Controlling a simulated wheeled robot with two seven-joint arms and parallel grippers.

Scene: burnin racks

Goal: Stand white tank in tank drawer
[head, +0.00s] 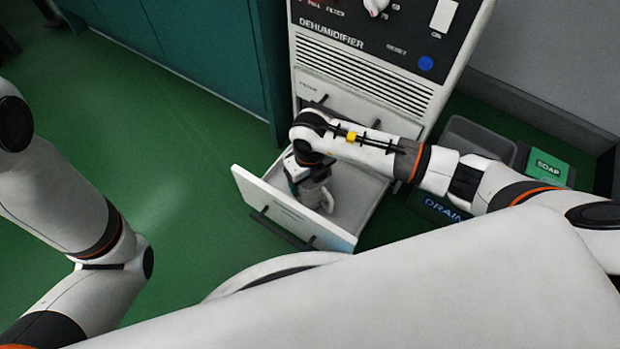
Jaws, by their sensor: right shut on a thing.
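The tank drawer (283,209) is pulled out at the foot of the dehumidifier, with its white front panel and dark handle facing the lower left. My right gripper (322,202) points down into the open drawer, its fingers below the rim. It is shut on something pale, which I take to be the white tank. The tank's outline cannot be told apart from the pale drawer inside, and my arm and gripper hide part of it. I cannot tell whether it stands upright or touches the drawer floor. My left arm is at the left; its gripper is out of view.
The dehumidifier (362,76), with vents and knobs, rises behind the drawer. To its right are a grey bin (478,137), a green SOAP box (548,166) and a blue DRAIN label (443,208). A teal cabinet (205,45) stands behind left. Green floor left of the drawer is clear.

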